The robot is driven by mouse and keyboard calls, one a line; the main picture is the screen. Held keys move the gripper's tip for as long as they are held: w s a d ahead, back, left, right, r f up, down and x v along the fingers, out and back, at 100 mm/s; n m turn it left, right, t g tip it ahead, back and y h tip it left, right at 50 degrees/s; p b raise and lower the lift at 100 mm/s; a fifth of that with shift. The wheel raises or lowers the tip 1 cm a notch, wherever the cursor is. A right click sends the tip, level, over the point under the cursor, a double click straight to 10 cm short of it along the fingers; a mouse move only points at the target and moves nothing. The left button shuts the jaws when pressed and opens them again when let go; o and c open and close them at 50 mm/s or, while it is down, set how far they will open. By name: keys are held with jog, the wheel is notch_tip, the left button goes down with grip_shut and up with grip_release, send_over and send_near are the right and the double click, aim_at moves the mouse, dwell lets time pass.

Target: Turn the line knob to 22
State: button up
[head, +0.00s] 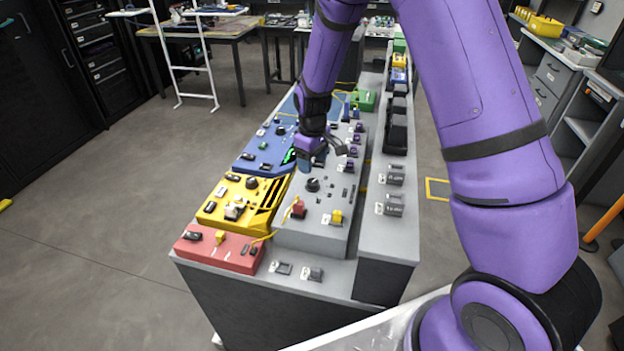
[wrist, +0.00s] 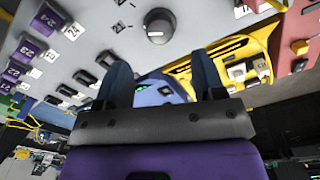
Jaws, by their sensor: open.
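A round black knob (head: 313,184) stands on the grey panel (head: 310,235); I take it to be the line knob. In the wrist view the knob (wrist: 158,25) is at the top centre with a light pointer mark on it. Purple modules (wrist: 40,50) with number labels, 23 and 24 among them, sit on the same panel. My gripper (head: 318,162) is over the panel, just behind the knob in the head view. In the wrist view my gripper (wrist: 164,75) shows two blue fingers spread apart with nothing between them. The knob is beyond the fingertips, not touched.
A yellow panel (head: 215,213) with its own dark knob, a blue panel (head: 262,150) and a red panel (head: 215,252) lie to the left. A raised grey shelf (head: 398,222) with black blocks runs along the right. A yellow cable crosses near the red panel.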

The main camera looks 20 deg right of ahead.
aim_at(313, 181)
notch_tip(313, 181, down, 7)
jog(key=shift+f, duration=0.1)
dwell(0.4)
jog(key=c, duration=0.9)
